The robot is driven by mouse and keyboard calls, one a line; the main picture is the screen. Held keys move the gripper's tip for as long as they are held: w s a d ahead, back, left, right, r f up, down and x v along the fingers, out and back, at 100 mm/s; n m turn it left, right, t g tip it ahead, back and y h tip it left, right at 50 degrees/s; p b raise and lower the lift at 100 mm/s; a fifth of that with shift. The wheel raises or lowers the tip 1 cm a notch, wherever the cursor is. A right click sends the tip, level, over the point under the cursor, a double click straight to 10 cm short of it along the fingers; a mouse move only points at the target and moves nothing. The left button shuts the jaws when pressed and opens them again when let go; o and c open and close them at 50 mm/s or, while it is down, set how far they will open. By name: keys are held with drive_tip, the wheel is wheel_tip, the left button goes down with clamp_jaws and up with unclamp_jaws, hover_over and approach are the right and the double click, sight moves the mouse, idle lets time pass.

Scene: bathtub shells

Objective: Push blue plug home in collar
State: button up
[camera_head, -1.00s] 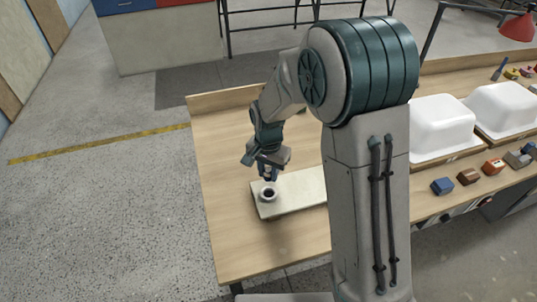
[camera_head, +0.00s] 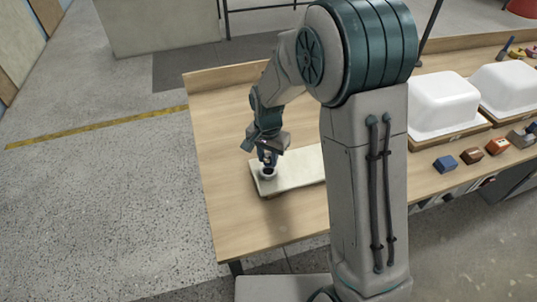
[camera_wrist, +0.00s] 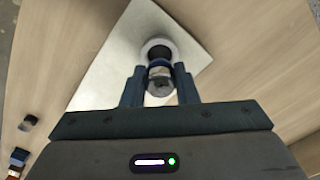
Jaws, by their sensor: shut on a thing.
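The blue plug (camera_wrist: 158,68) is between the two fingers of my gripper (camera_wrist: 160,84), which is shut on it. A grey, round end of the plug faces the wrist camera, with a blue band beyond it. The white ring-shaped collar (camera_wrist: 172,43) has a dark opening and lies just beyond the plug. In the head view the collar (camera_head: 268,175) sits on the left end of a pale board (camera_head: 300,168), with my gripper (camera_head: 267,158) right above it. The plug's far end overlaps the opening; I cannot tell how deep it sits.
The board lies on a wooden table (camera_head: 225,120), clear around its left side. Two white tub shells (camera_head: 442,103) stand at the right behind my arm. Small blocks, one blue (camera_head: 445,163), lie in front of them.

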sight(268, 164)
drive_tip(key=shift+f+b, duration=0.45)
drive_tip(key=shift+f, duration=0.5)
drive_tip(key=shift+f+b, duration=0.8)
idle(1.2)
drive_tip(key=o, duration=1)
drive_tip(key=shift+r, duration=0.1)
wheel_tip(268, 164, up, 14)
drive_tip(key=shift+f, duration=0.2)
